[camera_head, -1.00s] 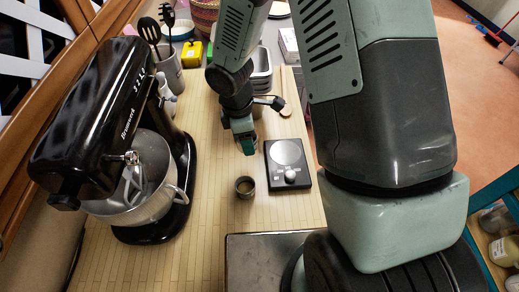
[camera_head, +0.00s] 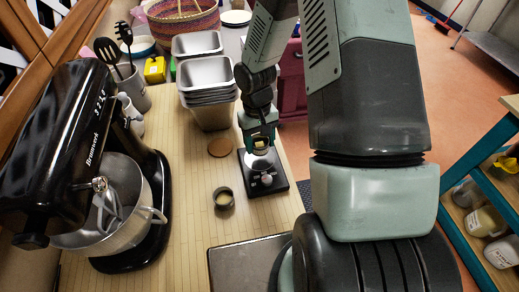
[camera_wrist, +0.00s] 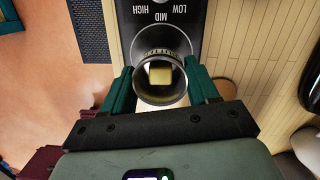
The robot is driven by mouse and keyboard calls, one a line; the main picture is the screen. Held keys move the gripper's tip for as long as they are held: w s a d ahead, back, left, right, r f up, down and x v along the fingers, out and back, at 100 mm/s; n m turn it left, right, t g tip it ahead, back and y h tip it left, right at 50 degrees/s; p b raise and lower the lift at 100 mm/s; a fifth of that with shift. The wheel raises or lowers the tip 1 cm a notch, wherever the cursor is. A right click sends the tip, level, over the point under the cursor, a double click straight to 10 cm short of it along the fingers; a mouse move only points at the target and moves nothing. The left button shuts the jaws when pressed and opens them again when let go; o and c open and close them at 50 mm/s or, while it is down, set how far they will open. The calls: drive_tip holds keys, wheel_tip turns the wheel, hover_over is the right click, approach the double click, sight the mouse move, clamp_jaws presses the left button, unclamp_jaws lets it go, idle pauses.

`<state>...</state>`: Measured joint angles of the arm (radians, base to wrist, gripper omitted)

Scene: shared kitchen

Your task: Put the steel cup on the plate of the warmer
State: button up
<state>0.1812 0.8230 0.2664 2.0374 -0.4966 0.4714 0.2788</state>
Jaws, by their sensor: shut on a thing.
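The steel cup (camera_wrist: 137,76) sits between the two fingers of my gripper (camera_wrist: 161,88) in the wrist view, and a pale yellow block lies inside it. My gripper is shut on it. In the head view my gripper (camera_head: 261,145) is over the far part of the warmer (camera_head: 277,185), and the cup shows only as a small patch between the fingers. The round plate (camera_head: 258,162) is partly hidden under the gripper. I cannot tell whether the cup touches the plate. The warmer's panel with its heat marks (camera_wrist: 163,14) also shows in the wrist view.
A small dark cup (camera_head: 224,200) stands on the counter left of the warmer. A round wooden coaster (camera_head: 221,147) and stacked metal pans (camera_head: 207,75) are behind. A black stand mixer (camera_head: 60,140) fills the left.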

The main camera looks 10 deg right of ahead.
sight(259, 150)
drive_tip(key=shift+f, duration=1.9)
drive_tip(key=shift+f, duration=0.15)
drive_tip(key=o, duration=1.1)
drive_tip(key=r, duration=0.4)
drive_tip(key=w+r, duration=0.1)
drive_tip(key=r, duration=0.7)
drive_tip(key=shift+w+a+r, duration=0.15)
drive_tip(key=shift+w, duration=0.05)
